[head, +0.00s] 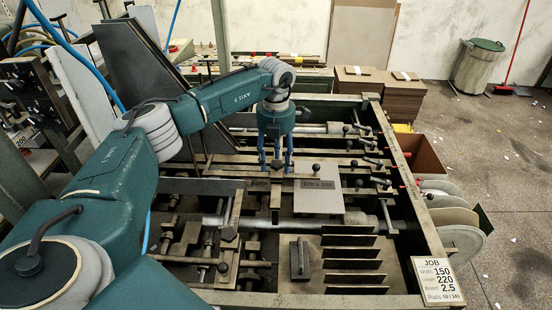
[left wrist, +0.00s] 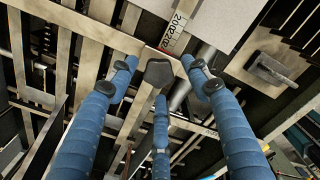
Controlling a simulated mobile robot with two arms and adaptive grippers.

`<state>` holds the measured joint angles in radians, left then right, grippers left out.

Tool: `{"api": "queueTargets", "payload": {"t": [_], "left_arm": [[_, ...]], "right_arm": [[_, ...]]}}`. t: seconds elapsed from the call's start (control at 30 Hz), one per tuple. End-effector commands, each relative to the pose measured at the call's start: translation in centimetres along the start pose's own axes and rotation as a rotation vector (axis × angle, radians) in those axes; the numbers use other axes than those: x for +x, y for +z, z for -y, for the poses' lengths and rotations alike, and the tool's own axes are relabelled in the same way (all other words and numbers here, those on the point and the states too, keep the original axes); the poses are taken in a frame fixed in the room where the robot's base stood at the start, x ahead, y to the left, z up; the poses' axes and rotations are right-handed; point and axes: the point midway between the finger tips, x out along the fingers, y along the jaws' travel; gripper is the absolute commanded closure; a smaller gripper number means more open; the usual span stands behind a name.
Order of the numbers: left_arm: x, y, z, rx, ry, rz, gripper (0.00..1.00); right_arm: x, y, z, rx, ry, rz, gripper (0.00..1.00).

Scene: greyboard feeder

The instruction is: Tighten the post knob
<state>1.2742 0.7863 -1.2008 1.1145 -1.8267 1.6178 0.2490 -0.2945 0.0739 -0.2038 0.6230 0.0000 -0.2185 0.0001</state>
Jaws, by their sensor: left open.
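My left gripper (head: 276,162) comes down over the middle of the feeder, with its blue fingers pointing downward. In the left wrist view the gripper (left wrist: 158,78) is open, its three fingers spread around a dark knob (left wrist: 160,72). The knob stands on a narrow post or bar; I see no clear finger contact with it. In the head view the dark knob (head: 277,164) shows low between the fingers, partly hidden by them. My right gripper is not in view.
A grey board (head: 318,196) marked with a size lies just right of the gripper. Several other black knobs and handles (head: 358,183) stand to the right. A plate with a handle (head: 300,262) lies nearer. A JOB card (head: 437,279) is at the front right corner.

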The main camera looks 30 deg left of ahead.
Motion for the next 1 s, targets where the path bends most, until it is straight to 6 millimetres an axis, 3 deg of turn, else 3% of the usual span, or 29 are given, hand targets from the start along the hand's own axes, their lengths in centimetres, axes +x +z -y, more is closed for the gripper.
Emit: {"api": "queueTargets", "payload": {"t": [0.03,0.23,0.27,0.67,1.0], "left_arm": [[0.0,0.0,0.0,0.000,0.000,0.000,0.53],[0.0,0.0,0.0,0.000,-0.001,-0.001,0.93],[0.0,0.0,0.0,0.000,-0.001,-0.001,0.95],[0.1,-0.1,0.1,0.033,-0.001,-0.004,0.96],[0.3,-0.1,0.0,0.245,-0.001,-0.004,0.96]], "right_arm": [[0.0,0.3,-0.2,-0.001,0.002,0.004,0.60],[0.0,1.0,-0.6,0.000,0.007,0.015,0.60],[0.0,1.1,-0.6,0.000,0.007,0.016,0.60],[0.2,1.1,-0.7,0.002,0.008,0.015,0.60],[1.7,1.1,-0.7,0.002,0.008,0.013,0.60]]}}
